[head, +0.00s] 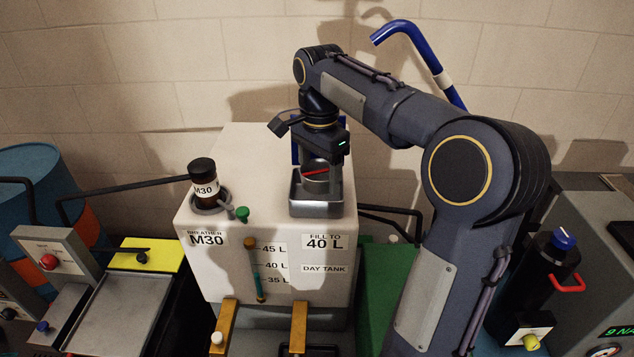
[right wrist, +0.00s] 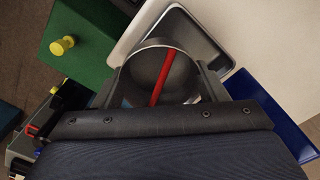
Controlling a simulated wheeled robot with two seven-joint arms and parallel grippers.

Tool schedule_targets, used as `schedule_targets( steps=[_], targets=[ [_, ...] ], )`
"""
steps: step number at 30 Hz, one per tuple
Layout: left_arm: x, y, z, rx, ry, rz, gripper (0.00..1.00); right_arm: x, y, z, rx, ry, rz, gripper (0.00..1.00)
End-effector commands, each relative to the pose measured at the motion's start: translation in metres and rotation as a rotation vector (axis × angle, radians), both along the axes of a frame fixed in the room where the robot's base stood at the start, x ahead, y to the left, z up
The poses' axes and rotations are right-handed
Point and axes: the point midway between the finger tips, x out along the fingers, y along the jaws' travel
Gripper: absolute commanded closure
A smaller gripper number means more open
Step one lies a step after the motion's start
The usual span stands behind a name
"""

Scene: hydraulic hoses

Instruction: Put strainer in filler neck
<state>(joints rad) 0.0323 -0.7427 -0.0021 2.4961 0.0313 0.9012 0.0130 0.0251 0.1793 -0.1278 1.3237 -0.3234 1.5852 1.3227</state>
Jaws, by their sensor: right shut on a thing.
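My right gripper (head: 322,176) reaches down over the right part of the white day tank's top. It is shut on the strainer (right wrist: 158,72), a round grey metal cup with a red bar across its mouth. The red bar also shows between the fingers in the head view (head: 316,171). Below it is a square metal filler box (head: 318,209) on the tank top; its rim also shows in the right wrist view (right wrist: 207,38). The filler neck's opening is hidden by the strainer and gripper. I cannot tell whether the strainer's lower end is inside it. My left gripper is out of view.
The white day tank (head: 215,268) carries a brown M30 breather (head: 203,180) and a green knob (head: 242,214) left of the filler box. A blue pipe (head: 418,46) rises behind my right arm. A yellow-topped block (head: 150,255) stands left.

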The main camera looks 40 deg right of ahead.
Motion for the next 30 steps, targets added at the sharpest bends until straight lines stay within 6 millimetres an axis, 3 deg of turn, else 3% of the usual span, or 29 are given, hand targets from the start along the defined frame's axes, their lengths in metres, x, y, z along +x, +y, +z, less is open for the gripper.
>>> schedule_targets(
  steps=[11,16,29,30],
  targets=[
    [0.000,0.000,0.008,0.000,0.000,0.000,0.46,0.024,-0.013,-0.036,0.001,0.004,0.000,0.57],
    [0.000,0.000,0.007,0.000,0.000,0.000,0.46,0.023,-0.013,-0.059,0.001,0.001,0.001,0.57],
    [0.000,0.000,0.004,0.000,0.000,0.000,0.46,0.023,-0.012,-0.067,0.000,0.000,0.001,0.57],
    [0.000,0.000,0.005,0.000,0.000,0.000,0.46,0.023,-0.012,-0.066,0.000,-0.001,0.001,0.30]
  ],
)
